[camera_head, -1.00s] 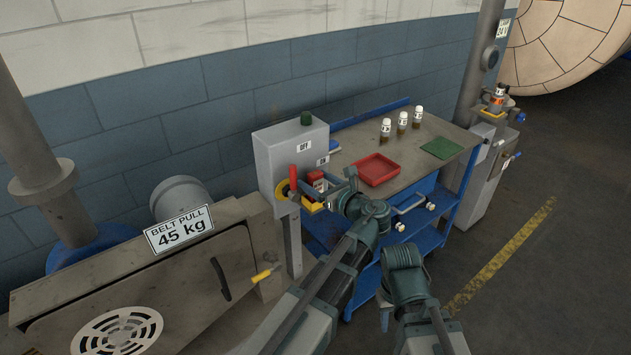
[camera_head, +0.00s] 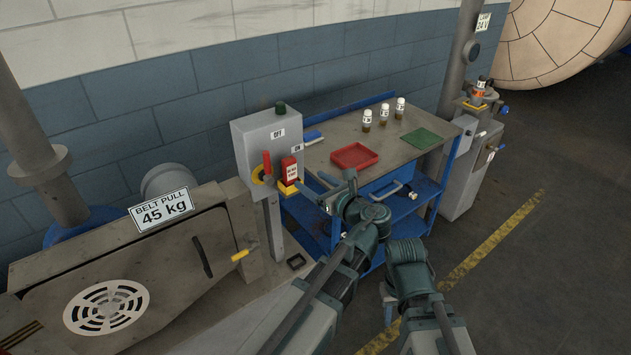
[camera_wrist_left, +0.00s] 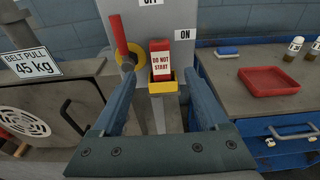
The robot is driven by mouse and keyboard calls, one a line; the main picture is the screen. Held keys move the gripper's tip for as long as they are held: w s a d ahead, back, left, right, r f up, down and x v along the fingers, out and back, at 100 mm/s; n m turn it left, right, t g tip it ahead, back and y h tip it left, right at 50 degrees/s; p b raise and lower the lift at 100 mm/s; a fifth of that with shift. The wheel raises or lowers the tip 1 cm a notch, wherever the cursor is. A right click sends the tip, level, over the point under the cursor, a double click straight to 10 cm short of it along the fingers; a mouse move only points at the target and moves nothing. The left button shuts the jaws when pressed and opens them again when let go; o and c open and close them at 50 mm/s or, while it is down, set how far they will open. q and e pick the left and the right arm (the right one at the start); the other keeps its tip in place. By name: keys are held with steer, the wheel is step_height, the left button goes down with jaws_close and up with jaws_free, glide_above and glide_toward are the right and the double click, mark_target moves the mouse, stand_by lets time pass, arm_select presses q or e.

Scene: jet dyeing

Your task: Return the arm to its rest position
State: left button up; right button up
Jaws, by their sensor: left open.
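My left gripper (camera_head: 312,183) is open and empty in front of the grey switch box (camera_head: 262,135); it also shows in the left wrist view (camera_wrist_left: 163,88). A red block marked DO NOT START (camera_head: 290,170) stands upright in a yellow holder (camera_head: 289,188) on the box's front. In the left wrist view the block (camera_wrist_left: 161,62) lies beyond the fingertips, apart from them. The red-handled lever (camera_head: 267,165) is left of it, pointing up. My right arm hangs at the lower right; what may be its gripper (camera_head: 387,302) is small, and its jaws cannot be made out.
A blue cart (camera_head: 417,212) stands right of the box, with a red tray (camera_head: 354,156), a green mat (camera_head: 421,138) and several small bottles on top. A machine marked BELT PULL 45 kg (camera_head: 161,209) fills the left. The floor at right is open.

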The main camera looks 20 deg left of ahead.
arm_select(q)
steer(key=s+a+f+n+g+h, duration=0.1)
steer(key=s+f+n+g+h, duration=0.35)
steer(key=f+n, duration=0.4)
steer(key=s+a+f+n+g+h, duration=0.1)
steer(key=s+f+n+g+h, duration=0.25)
steer(key=s+f+n, duration=0.4)
steer(key=s+d+f+n+g+h, duration=0.1)
steer(key=s+d, duration=0.3)
steer(key=d, duration=0.4)
steer(key=s+d+f+n+g+h, duration=0.1)
steer(key=s+d+n, duration=0.3)
steer(key=d, duration=0.4)
steer(key=shift+s+f+n+h, duration=0.15)
steer(key=shift+s+n+h, duration=0.15)
steer(key=shift+h, duration=0.6)
